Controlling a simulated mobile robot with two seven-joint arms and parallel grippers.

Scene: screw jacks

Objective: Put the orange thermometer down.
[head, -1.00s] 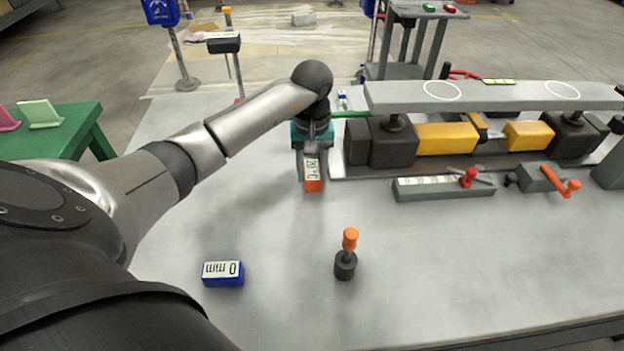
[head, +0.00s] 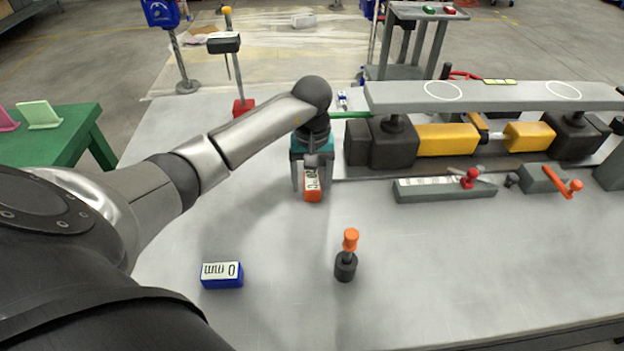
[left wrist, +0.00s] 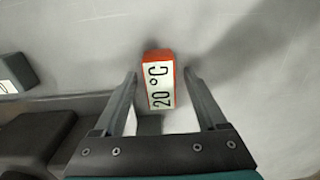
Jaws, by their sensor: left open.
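The orange thermometer (head: 312,191) is a small orange block with a white face, standing on the grey table left of the jack assembly. In the left wrist view the thermometer (left wrist: 158,80) reads "20 °C" and lies between the fingertips, with a gap on each side. My left gripper (head: 311,184) is open around it, pointing down from above. It also shows in the left wrist view (left wrist: 160,85) with both fingers spread. My right gripper is not in view.
A blue "0 mm" block (head: 222,275) and an orange-handled tool in a dark holder (head: 346,266) stand nearer on the table. The jack assembly with its long grey plate (head: 500,97) is close on the right.

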